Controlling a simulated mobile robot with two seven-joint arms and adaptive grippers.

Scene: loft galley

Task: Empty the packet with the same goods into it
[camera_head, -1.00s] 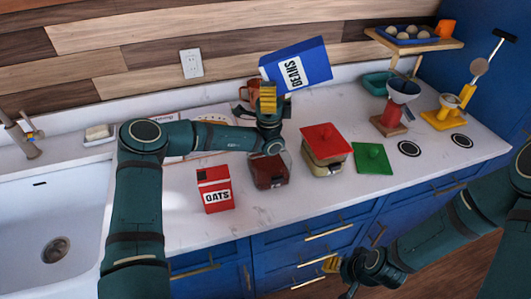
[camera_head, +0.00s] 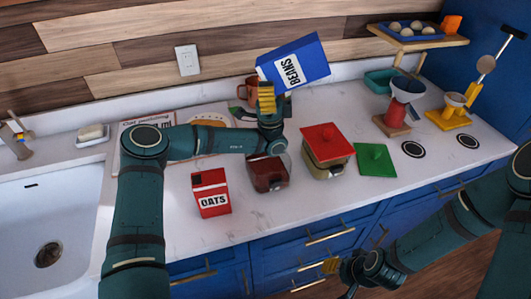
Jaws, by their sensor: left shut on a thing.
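A blue packet marked BEANS (camera_head: 305,62) is held by my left gripper (camera_head: 267,98), which is shut on it. The packet is tilted, its left end lower, above and behind the jars. A clear jar with dark red-brown contents (camera_head: 268,174) stands open on the counter, below the gripper. A second jar with tan contents (camera_head: 322,171) stands to its right, with a red lid (camera_head: 327,142) on top. A green lid (camera_head: 375,160) lies on the counter. A red packet marked OATS (camera_head: 211,194) stands at front left. My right gripper (camera_head: 331,266) hangs in front of the counter; its jaws are unclear.
A brown mug (camera_head: 246,92) stands behind my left gripper. An open book or mat (camera_head: 148,126) lies behind my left arm. A white sink (camera_head: 45,225) is at left. Funnel stands (camera_head: 402,92) and a shelf (camera_head: 415,42) are at right.

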